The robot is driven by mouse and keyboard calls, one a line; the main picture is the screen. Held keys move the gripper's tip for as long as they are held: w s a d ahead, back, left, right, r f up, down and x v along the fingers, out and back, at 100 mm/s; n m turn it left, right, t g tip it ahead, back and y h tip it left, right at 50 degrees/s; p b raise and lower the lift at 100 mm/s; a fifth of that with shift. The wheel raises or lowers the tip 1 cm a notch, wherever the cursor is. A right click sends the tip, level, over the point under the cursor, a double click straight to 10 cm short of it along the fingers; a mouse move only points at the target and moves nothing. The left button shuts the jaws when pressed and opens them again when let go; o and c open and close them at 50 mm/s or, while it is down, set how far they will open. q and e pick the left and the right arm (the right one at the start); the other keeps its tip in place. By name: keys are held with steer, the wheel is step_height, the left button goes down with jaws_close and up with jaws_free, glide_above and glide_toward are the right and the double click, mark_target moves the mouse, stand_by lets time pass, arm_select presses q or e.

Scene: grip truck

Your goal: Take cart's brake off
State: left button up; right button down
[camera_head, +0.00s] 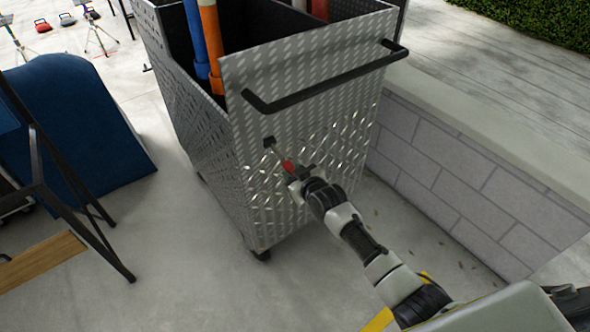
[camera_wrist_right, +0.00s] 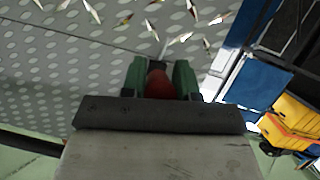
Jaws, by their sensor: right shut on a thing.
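The cart (camera_head: 300,120) is a tall metal bin with diamond-plate walls and a black push bar (camera_head: 330,80) on its near side. The brake lever is a thin metal rod with a red grip (camera_head: 288,165), coming out of a small dark mount (camera_head: 269,142) on the cart's near face. My right gripper (camera_head: 297,174) is at the lever's red end. In the right wrist view the green fingers (camera_wrist_right: 160,78) are shut on the red grip (camera_wrist_right: 160,84), close to the cart's plate wall (camera_wrist_right: 70,75). My left gripper is not in view.
A low grey block wall (camera_head: 450,170) stands close to the cart's right. A blue covered object (camera_head: 80,125) and a black-legged frame with a wooden board (camera_head: 40,262) are at the left. The concrete floor (camera_head: 190,270) in front is clear. Yellow bins (camera_wrist_right: 290,130) show in the wrist view.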

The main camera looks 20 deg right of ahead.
mark_target(292, 167)
step_height(292, 167, up, 7)
steer(key=g+h+p, duration=0.1)
steer(key=g+p, duration=0.1)
steer(key=p, duration=0.4)
steer(key=g+p, duration=0.3)
steer(key=p, duration=0.3)
steer(key=shift+r+g+h+p, duration=0.1)
steer(key=shift+g+h+p, duration=0.2)
steer(key=shift+h+p, duration=0.1)
steer(key=shift+w+a+r+n+g+h+p, duration=0.1)
steer(key=shift+w+r+n+g+h+p, duration=0.1)
steer(key=shift+r+g+p, duration=0.35)
steer(key=shift+w+a+r+n+g+h+p, duration=0.1)
steer(key=shift+w+r+g+h+p, duration=0.15)
steer(key=shift+g+p, duration=0.35)
steer(key=shift+r, duration=0.1)
steer(key=c, duration=0.8)
jaws_free()
steer(key=shift+c, duration=0.2)
steer(key=shift+s, duration=0.1)
steer(key=v, duration=1)
steer(key=shift+r+p, duration=0.3)
steer(key=shift+s+d, duration=0.1)
